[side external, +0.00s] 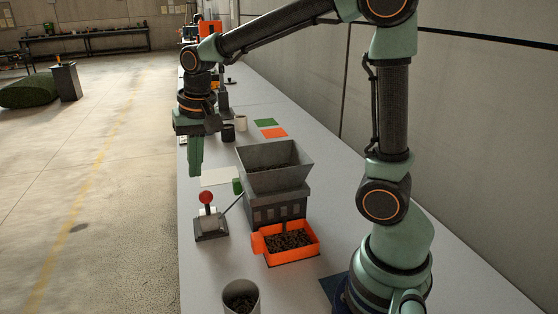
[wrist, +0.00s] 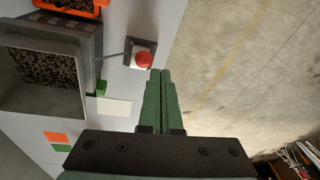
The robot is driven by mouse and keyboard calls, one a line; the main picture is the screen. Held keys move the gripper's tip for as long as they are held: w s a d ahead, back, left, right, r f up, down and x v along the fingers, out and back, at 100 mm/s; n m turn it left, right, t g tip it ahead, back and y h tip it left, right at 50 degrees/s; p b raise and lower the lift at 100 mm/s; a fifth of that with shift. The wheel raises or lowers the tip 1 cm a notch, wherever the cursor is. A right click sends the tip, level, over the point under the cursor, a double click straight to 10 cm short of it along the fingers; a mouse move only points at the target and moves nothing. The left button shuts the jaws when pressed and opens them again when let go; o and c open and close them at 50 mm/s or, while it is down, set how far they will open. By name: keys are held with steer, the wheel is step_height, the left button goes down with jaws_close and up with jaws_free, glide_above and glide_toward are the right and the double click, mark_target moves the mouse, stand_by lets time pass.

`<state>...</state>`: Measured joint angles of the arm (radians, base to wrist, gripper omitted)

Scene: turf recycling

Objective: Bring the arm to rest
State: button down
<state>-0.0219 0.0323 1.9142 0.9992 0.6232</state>
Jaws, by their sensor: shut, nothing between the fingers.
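My gripper (side external: 195,158) hangs pointing down over the left edge of the table in the side external view, above the table top and touching nothing that I can see. In the wrist view my gripper (wrist: 160,75) has its two green fingers together, with nothing between them. The fingertips appear near the red-topped button box (wrist: 142,57) in that view, but the box is lower, on the table. My arm is stretched out from its base at the lower right.
A grey hopper (side external: 275,180) with dark granules stands mid-table, an orange tray (side external: 292,259) of granules before it. A red-knobbed device (side external: 207,205) stands left of it. A grey cup (side external: 240,296) is in front. White, orange (side external: 273,133) and green (side external: 266,122) patches lie behind.

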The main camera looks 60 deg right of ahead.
steer(key=s+r+n+t, duration=0.2)
steer(key=s+n, duration=0.4)
steer(key=s, duration=0.6)
steer(key=shift+d+r+n+t, duration=0.35)
steer(key=shift+d+n+t, duration=0.1)
steer(key=shift+t, duration=0.25)
